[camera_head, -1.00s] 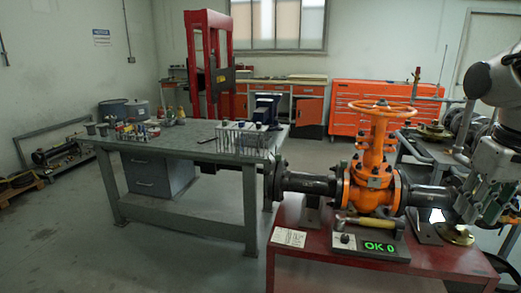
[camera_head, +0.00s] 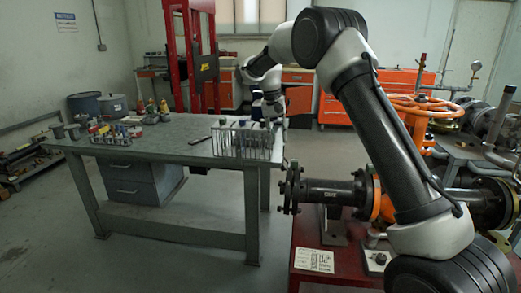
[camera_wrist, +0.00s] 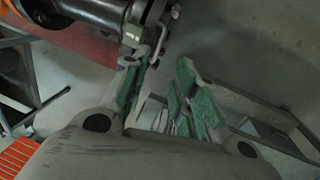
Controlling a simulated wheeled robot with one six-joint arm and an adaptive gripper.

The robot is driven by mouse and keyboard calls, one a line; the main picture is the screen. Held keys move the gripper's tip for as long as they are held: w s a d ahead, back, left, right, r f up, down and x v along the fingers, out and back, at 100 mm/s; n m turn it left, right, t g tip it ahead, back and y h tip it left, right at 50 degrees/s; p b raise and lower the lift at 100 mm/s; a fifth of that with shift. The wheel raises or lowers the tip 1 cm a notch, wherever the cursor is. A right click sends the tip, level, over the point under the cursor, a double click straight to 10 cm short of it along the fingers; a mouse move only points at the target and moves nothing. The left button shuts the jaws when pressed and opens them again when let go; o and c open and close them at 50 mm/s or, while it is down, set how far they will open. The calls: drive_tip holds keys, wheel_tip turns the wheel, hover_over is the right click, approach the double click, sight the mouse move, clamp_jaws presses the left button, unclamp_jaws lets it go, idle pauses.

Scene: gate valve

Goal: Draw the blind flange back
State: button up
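The blind flange (camera_head: 291,188) is a dark, upright disc at the left end of the black pipe (camera_head: 332,192) in the head view. In the wrist view the flange edge (camera_wrist: 150,15) shows at the top, with a thin bent handle beside it. My gripper (camera_wrist: 158,72) is open, its green-padded fingers apart, with the handle close to the left fingertip. I see no grip on it, and contact cannot be told. In the head view my gripper (camera_head: 279,120) is small, near the table's right edge. My arm hides much of the orange valve (camera_head: 418,108).
The red bench (camera_head: 315,232) carries the valve and a paper card (camera_head: 314,260). The grey worktable (camera_head: 160,150) stands to the left, with a tube rack (camera_head: 243,142) near its right end. Open floor shows between the table and the red bench.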

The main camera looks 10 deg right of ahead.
wheel_tip(320, 180, down, 8)
drive_tip(key=d+m, duration=0.1)
drive_tip(key=shift+s+d+r, duration=0.15)
drive_tip(key=shift+s+d, duration=0.15)
drive_tip(key=shift+s, duration=0.15)
clamp_jaws()
